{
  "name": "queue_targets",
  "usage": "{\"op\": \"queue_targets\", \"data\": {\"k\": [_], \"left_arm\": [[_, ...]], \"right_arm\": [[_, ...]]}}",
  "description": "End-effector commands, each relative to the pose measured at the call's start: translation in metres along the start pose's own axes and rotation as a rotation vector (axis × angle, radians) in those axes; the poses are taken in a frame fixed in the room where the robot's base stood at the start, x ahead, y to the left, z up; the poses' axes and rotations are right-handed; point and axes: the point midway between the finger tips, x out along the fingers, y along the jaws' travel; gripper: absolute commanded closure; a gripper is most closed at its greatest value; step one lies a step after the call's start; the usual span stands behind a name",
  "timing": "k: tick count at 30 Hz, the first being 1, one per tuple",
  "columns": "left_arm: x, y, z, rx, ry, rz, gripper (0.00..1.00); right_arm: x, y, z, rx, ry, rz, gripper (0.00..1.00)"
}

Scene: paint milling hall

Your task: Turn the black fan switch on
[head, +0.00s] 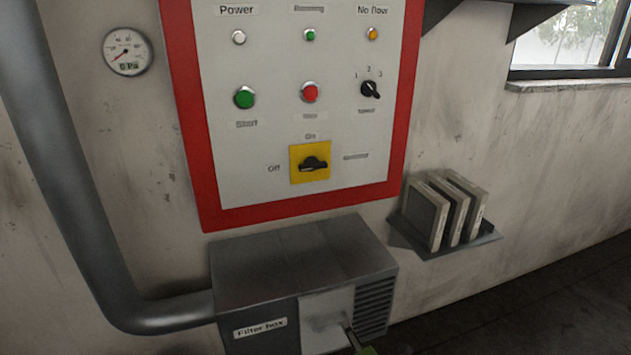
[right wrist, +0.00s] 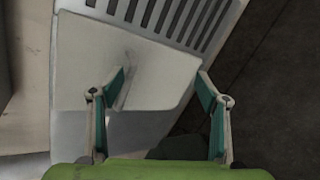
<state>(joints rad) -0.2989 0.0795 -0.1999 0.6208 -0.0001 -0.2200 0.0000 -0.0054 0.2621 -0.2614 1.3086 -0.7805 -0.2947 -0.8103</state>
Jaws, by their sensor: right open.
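The black fan switch (head: 313,164) is a rotary knob on a yellow plate (head: 296,178) low on the control panel. Its handle lies about level, with "Off" printed to its left and "On" above. My right gripper (right wrist: 162,88) is open and empty in the right wrist view, its two fingers apart in front of a pale cover on the filter box. Only a small part of it seems to show at the bottom edge of the head view, well below the switch. My left gripper is not in view.
The red-framed panel (head: 190,130) also bears lamps, a green button (head: 244,97), a red button (head: 310,92) and a speed knob (head: 370,89). The filter box (head: 290,255) juts out below. A shelf with filters (head: 445,210) stands right; a pipe (head: 75,190) runs left.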

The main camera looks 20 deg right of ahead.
Motion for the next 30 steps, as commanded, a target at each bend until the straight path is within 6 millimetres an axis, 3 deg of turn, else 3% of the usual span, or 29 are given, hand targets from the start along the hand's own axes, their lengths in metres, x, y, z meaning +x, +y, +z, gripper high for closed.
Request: {"op": "queue_targets", "data": {"k": [1, 4, 6, 9, 12, 15, 19, 30], "left_arm": [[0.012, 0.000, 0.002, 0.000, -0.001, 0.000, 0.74], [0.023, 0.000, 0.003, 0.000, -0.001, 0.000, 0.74], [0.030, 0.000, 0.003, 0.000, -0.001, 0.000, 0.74], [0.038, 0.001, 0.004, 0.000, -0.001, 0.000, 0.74], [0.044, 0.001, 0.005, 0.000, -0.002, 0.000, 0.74], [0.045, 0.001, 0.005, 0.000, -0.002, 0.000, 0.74], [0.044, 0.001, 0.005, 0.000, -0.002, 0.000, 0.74], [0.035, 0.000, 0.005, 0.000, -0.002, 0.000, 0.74]], "right_arm": [[0.007, 0.049, 0.014, -0.139, -0.038, 0.104, 0.31], [-0.001, 0.145, 0.041, -0.423, -0.150, 0.280, 0.31], [-0.018, 0.207, 0.058, -0.607, -0.253, 0.387, 0.31], [-0.052, 0.282, 0.075, -0.835, -0.415, 0.508, 0.31], [-0.085, 0.333, 0.085, -0.992, -0.555, 0.580, 0.31], [-0.106, 0.359, 0.090, -1.076, -0.641, 0.613, 0.31], [-0.111, 0.373, 0.094, -1.108, -0.676, 0.622, 0.31], [-0.067, 0.422, 0.106, -1.103, -0.672, 0.622, 0.31]]}}
